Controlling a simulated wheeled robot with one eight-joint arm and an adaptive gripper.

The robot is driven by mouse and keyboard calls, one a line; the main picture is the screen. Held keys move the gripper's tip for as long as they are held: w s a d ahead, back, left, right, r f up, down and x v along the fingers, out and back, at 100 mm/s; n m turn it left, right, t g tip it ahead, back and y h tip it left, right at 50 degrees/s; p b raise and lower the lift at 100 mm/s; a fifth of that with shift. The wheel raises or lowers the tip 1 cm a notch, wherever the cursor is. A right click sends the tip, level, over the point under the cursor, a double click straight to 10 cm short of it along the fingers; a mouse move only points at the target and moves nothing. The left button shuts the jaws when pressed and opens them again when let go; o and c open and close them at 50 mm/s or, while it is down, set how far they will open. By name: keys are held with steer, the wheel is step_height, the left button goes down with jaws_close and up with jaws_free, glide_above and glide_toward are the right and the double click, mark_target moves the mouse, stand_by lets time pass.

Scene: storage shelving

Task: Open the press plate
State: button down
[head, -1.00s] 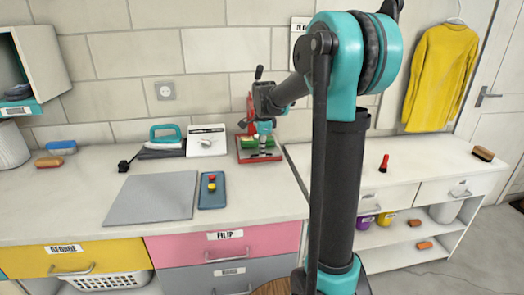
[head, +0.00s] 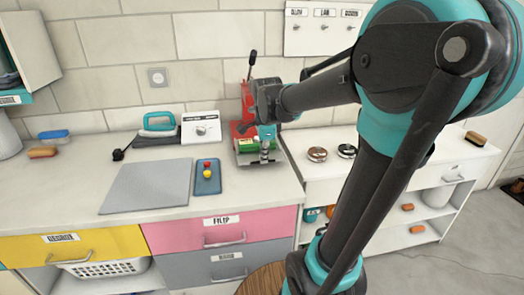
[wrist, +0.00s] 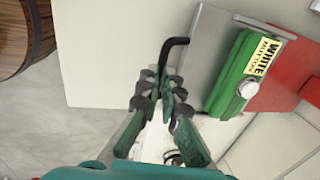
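The press is a red stand (head: 247,98) with a black lever (head: 252,62), at the back right of the worktop. On its base lies a green block (head: 246,145); in the wrist view the green block (wrist: 236,72) has a yellow label and a silver knob. A grey plate (wrist: 206,45) with a bent black handle (wrist: 176,43) is beside it. My gripper (head: 266,155) points down over the press front. In the wrist view my gripper (wrist: 160,86) has its fingertips close together around or right beside the handle's end; I cannot tell whether they grip it.
A blue tray (head: 207,177) with a red and a yellow button, a grey mat (head: 148,186) and a white control box (head: 201,128) are left of the press. Two round tins (head: 317,154) are to the right. A round wooden top (head: 263,280) stands low in front.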

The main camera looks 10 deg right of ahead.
steer(key=shift+s+f, duration=0.15)
steer(key=shift+s, duration=0.1)
steer(key=c, duration=1.6)
jaws_free()
steer(key=shift+w, duration=0.1)
steer(key=r, duration=0.4)
steer(key=s+r, duration=0.1)
steer(key=r, duration=0.3)
steer(key=s+r, duration=0.1)
steer(key=r, duration=0.2)
steer(key=shift+s+r, duration=0.15)
steer(key=shift+r, duration=0.25)
